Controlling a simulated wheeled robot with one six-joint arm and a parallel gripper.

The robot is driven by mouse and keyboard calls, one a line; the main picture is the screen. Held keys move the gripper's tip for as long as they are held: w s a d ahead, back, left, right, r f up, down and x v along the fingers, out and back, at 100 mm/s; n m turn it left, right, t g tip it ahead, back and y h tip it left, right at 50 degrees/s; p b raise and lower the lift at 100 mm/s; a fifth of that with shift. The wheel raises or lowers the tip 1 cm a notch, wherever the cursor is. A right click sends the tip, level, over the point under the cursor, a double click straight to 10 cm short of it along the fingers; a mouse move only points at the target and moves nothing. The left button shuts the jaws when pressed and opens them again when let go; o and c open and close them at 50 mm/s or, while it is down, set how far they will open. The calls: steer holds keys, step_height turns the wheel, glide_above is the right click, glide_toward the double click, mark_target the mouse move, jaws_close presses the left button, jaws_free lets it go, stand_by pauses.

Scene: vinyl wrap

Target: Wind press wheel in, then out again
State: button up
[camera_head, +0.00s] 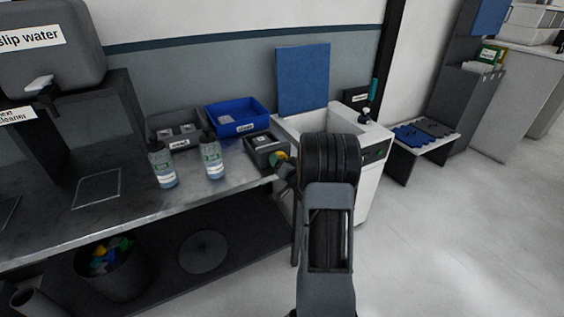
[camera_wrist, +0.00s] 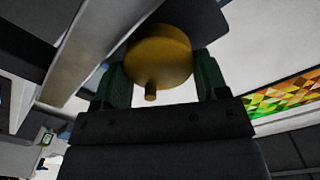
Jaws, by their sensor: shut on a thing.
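In the head view the wheel (camera_head: 281,158) shows as a small yellow patch at the right side of a small dark grey box-shaped press (camera_head: 262,143) at the bench end. My arm and the gripper hide part of it there. How far the wheel is turned cannot be told.
Two spray bottles (camera_head: 212,160) stand left of the press. A blue bin (camera_head: 238,118) and a grey bin (camera_head: 172,134) stand behind on the metal bench (camera_head: 120,212). A white cabinet (camera_head: 372,170) stands close on the right.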

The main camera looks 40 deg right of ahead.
steer(key=o, duration=0.9)
steer(key=shift+n, duration=0.3)
steer(key=n, duration=0.5)
steer(key=shift+a+r+n, duration=0.1)
steer(key=shift+a+n, duration=0.05)
steer(key=shift+n, duration=0.25)
steer(key=s+a, duration=0.2)
steer(key=s, duration=1.2)
steer(key=s+d+f+m+g+h, duration=0.2)
steer(key=s+d+f+g, duration=0.15)
steer(key=f+g, duration=0.35)
steer(key=a+r+g+y+p, duration=0.1)
steer(key=a+r+p, duration=0.2)
steer(key=a+r, duration=0.4)
steer(key=a+r+n+g+y+p, duration=0.1)
steer(key=a+r+g+p, duration=0.1)
steer(key=a+r+p, duration=0.2)
steer(key=a+r+n+g+y+p, duration=0.1)
steer(key=a+r+p, duration=0.3)
steer(key=a+r, duration=0.6)
steer(key=shift+s+a+g, duration=0.25)
steer(key=shift+s+g, duration=0.1)
steer(key=shift+g, duration=0.25)
